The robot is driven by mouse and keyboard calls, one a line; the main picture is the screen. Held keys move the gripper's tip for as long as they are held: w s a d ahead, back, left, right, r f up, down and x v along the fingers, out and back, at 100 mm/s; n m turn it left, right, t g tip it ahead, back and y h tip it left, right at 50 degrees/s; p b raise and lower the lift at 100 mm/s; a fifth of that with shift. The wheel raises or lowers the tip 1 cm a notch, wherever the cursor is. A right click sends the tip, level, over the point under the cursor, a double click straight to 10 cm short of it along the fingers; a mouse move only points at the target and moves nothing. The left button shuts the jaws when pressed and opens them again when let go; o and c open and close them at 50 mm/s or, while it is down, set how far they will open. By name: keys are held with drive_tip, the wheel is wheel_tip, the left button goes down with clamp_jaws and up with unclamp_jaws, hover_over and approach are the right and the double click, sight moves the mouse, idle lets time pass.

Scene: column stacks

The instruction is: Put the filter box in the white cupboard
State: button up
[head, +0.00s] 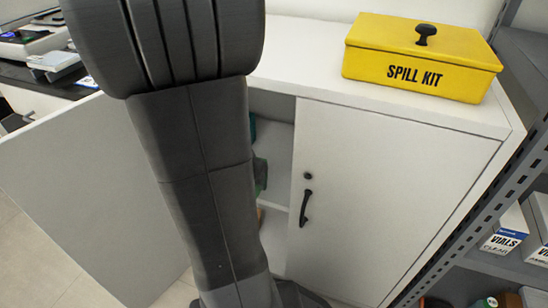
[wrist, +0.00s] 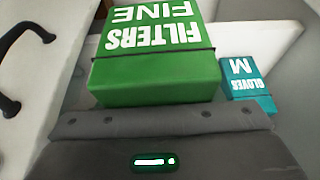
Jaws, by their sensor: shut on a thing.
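The filter box is green with white "FILTERS FINE" lettering, upside down in the wrist view (wrist: 150,75). My gripper (wrist: 165,120) is shut on it. In the head view a green part of the filter box (head: 260,176) shows beside my arm at the cupboard opening; the rest is hidden. The white cupboard (head: 310,62) has its left door (head: 85,185) swung open and its right door (head: 395,190), with a black handle, shut. My arm hides most of the opening and my gripper in the head view. I cannot tell whether the box touches a shelf.
A teal gloves box (wrist: 245,82) is inside the cupboard, to the right of the filter box in the wrist view. A yellow spill kit (head: 422,60) stands on the cupboard top. Grey shelving with vials boxes (head: 506,232) stands at the right.

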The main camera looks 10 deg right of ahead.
drive_tip(key=p, duration=0.1)
approach(273, 167)
drive_tip(key=w+d+r, duration=0.1)
drive_tip(key=w, duration=0.1)
drive_tip(key=shift+s+f+b, duration=0.25)
drive_tip(key=shift+f+b, duration=0.25)
wheel_tip(273, 167, down, 5)
drive_tip(key=b, duration=0.3)
drive_tip(key=shift+f, duration=0.15)
drive_tip(key=shift+w+d+f, duration=0.1)
drive_tip(key=shift+f, duration=0.1)
drive_tip(key=shift+r, duration=0.1)
drive_tip(key=o, duration=1)
drive_tip(key=shift+o, duration=0.2)
